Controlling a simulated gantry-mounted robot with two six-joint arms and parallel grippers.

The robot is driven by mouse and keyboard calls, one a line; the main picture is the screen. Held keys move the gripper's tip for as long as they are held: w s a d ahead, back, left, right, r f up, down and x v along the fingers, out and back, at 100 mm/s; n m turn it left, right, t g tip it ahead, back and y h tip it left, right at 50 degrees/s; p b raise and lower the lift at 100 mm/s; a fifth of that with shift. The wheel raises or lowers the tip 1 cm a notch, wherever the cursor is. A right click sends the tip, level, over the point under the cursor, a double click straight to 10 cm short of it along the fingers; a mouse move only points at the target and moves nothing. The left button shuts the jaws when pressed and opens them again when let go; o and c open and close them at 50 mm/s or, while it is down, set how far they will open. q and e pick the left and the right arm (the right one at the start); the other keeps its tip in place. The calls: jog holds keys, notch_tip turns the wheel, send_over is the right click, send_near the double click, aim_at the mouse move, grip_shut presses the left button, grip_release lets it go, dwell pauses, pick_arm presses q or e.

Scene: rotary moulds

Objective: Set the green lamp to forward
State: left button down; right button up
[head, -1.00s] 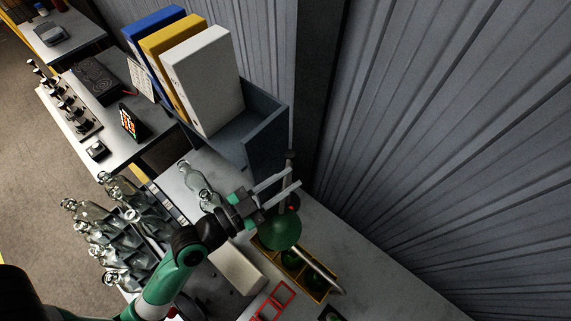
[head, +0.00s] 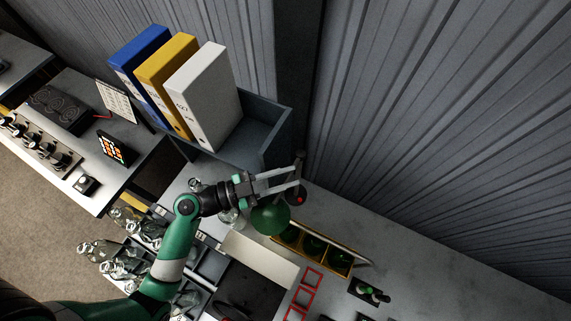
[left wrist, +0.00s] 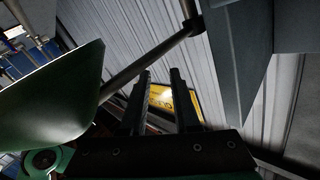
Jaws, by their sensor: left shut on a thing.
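The green lamp (head: 270,216) stands on the bench near the wall, its shade hanging beside my left gripper. In the left wrist view its shade (left wrist: 45,105) fills the left side, and a thin dark arm runs from it to a joint at the top. My left gripper (head: 298,177) reaches in from the left and is shut on the lamp's thin arm, with a gap between its fingers. The fingers (left wrist: 159,85) also show in the left wrist view. The exact contact is hard to see. My right gripper is not in view.
A grey bin (head: 275,125) holding blue, yellow and white binders stands behind the gripper. A yellow-edged tray (head: 340,262) with green items lies beside the shade. The bench at right (head: 410,255) is mostly clear.

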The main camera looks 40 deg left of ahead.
pick_arm(q)
jog(key=shift+r, duration=0.25)
jog(key=c, duration=1)
grip_release()
jog(key=shift+c, duration=0.2)
jog(key=o, duration=0.4)
jog(key=shift+s+f, duration=0.1)
